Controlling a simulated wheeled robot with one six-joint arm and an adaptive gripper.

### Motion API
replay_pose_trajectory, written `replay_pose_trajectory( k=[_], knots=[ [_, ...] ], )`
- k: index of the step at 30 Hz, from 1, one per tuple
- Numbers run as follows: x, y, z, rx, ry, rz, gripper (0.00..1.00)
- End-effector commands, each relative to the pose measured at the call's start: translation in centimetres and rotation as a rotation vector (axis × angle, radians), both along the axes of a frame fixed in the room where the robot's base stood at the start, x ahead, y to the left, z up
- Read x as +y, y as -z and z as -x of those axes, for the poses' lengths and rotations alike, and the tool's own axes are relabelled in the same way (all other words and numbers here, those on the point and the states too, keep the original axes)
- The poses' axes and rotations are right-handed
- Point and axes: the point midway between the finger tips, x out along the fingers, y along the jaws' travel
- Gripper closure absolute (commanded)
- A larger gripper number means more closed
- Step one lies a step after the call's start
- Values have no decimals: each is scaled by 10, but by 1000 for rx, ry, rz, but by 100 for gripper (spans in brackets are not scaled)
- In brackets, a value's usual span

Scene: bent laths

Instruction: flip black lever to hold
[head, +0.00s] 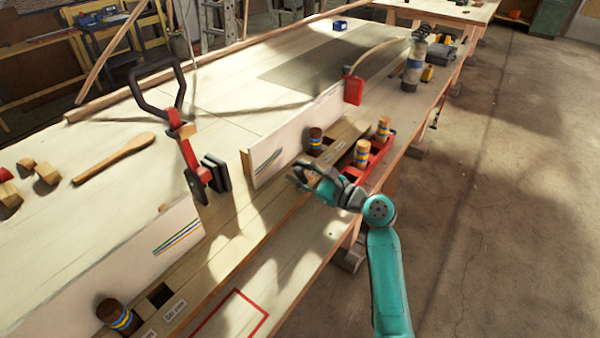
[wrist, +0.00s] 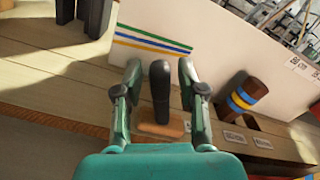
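A black lever (wrist: 160,92) stands up from a brown base plate (wrist: 160,130) in the wrist view, in front of a white board with green, yellow and blue stripes. My gripper (wrist: 160,72) is open, with one finger on each side of the lever and a visible gap on both sides. In the head view my gripper (head: 308,180) is low over the bench's near edge; it hides most of the lever there. White labels (wrist: 233,137) lie on the wooden strip to the right of the lever; their writing is unreadable.
A striped wooden peg (wrist: 243,96) stands right of my gripper. A red clamp with a black loop handle (head: 160,92) stands further left on the bench. The white board (head: 300,130) rises just behind my gripper.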

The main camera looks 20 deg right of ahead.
Motion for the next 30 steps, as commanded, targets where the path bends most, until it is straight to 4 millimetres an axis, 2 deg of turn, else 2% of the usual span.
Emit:
replay_pose_trajectory(
  k=[1,3,4,17,30],
  knots=[
    [0,0,0,0,0,0,79],
    [0,0,0,0,0,0,97],
    [0,0,0,0,0,0,100],
    [-2,-1,-1,17,0,-23,100],
    [-18,-6,-12,192,1,-263,100]
  ],
)
